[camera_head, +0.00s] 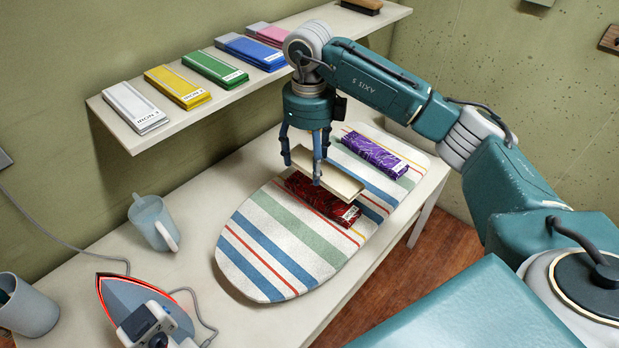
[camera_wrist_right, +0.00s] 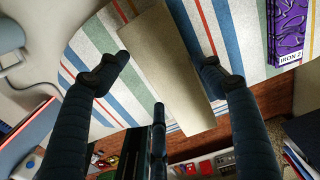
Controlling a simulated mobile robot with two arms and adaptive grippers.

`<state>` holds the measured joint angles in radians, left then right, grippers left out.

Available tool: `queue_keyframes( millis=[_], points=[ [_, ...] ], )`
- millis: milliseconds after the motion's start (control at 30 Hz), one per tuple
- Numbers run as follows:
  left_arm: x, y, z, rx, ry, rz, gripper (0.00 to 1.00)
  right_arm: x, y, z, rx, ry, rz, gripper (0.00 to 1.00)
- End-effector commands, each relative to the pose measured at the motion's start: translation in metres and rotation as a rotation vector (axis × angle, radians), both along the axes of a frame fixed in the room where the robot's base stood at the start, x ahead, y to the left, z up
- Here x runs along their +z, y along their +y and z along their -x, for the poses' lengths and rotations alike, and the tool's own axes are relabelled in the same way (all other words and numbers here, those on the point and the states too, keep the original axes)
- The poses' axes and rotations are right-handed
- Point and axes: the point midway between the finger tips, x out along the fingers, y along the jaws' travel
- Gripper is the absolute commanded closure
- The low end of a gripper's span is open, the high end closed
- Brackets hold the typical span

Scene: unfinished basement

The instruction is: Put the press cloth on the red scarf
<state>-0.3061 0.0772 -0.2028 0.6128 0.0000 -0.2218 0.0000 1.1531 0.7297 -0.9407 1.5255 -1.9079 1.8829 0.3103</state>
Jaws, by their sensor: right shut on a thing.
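The press cloth (camera_head: 338,181) is a flat cream slab in the head view. It also shows as a tan strip between the fingers in the wrist view (camera_wrist_right: 163,65). My right gripper (camera_head: 303,172) points down over the striped ironing board (camera_head: 290,245) and is shut on the press cloth. The red scarf (camera_head: 335,211), a folded dark red patterned block with a white label, lies on the board. The press cloth is over its far part and hides some of it; I cannot tell whether they touch. The wrist view does not show the scarf. My left gripper is out of view.
A purple scarf (camera_head: 377,153) lies on the board behind the press cloth. An iron (camera_head: 145,308) with a glowing red edge, a jug (camera_head: 153,222) and a cup (camera_head: 25,306) stand on the white table (camera_head: 205,235). A wall shelf (camera_head: 165,130) carries several folded coloured cloths.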

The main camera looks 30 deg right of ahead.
Motion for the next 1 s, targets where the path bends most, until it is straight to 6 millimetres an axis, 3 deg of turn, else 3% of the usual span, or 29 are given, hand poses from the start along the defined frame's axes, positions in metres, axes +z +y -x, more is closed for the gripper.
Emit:
queue_keyframes(
  millis=[100, 233, 600, 933, 967, 1000],
  points=[
    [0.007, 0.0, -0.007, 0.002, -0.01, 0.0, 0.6, -0.019, 0.0, 0.001, 0.0, 0.001, -0.001, 0.53],
    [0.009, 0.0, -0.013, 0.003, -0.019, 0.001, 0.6, -0.029, 0.0, 0.0, -0.001, -0.001, 0.0, 0.53],
    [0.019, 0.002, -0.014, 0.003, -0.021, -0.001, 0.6, -0.071, 0.0, 0.0, 0.0, 0.0, 0.0, 0.53],
    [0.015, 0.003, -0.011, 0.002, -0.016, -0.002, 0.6, -0.076, 0.0, 0.0, 0.001, -0.001, 0.001, 0.53],
    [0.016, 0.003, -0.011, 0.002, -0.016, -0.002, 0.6, -0.075, 0.0, 0.0, 0.001, -0.002, 0.0, 0.27],
    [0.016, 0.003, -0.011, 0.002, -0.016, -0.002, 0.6, -0.074, 0.0, 0.0, 0.001, -0.001, 0.001, 0.19]
  ],
)
